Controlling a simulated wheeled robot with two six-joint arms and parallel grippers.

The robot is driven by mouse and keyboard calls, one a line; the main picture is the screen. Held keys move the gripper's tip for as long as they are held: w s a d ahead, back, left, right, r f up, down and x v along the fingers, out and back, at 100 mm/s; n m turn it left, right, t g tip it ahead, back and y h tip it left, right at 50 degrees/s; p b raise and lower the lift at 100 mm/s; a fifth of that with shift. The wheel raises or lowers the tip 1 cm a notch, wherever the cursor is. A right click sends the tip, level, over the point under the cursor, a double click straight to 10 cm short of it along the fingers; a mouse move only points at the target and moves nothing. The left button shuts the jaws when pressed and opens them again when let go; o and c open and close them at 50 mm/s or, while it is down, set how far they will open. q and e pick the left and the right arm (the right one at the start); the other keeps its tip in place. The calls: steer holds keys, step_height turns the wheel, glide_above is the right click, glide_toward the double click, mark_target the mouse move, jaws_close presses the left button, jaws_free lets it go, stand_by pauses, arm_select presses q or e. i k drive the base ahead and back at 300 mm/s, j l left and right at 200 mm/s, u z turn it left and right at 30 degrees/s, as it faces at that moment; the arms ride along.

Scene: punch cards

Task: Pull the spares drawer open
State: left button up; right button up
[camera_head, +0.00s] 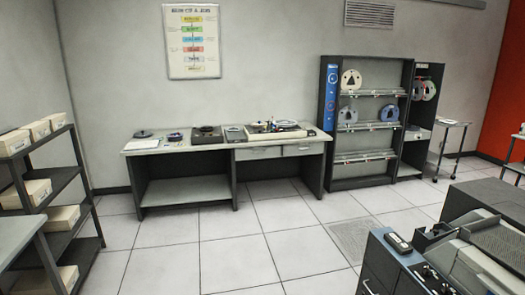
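A long workbench (170,150) stands against the back wall. Under the right half of its top are two pale drawer fronts, a left one (258,153) and a right one (304,149). Both look shut. No readable label tells which is the spares drawer. A dark cabinet (378,270) at the lower right also has a front with a handle, partly cut off by the picture edge. Neither of my grippers is in view.
Tape reels sit on a dark rack (325,140) right of the bench. A shelf unit with boxes (66,183) stands at the left. Grey machinery (485,215) fills the lower right. The tiled floor (235,240) before the bench is clear.

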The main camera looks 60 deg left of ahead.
mark_target(314, 148)
steer(key=u, duration=1.8)
steer(key=i, duration=5.9)
steer(key=i+l+u, duration=0.1)
steer(key=l, duration=0.25)
steer(key=i, duration=0.1)
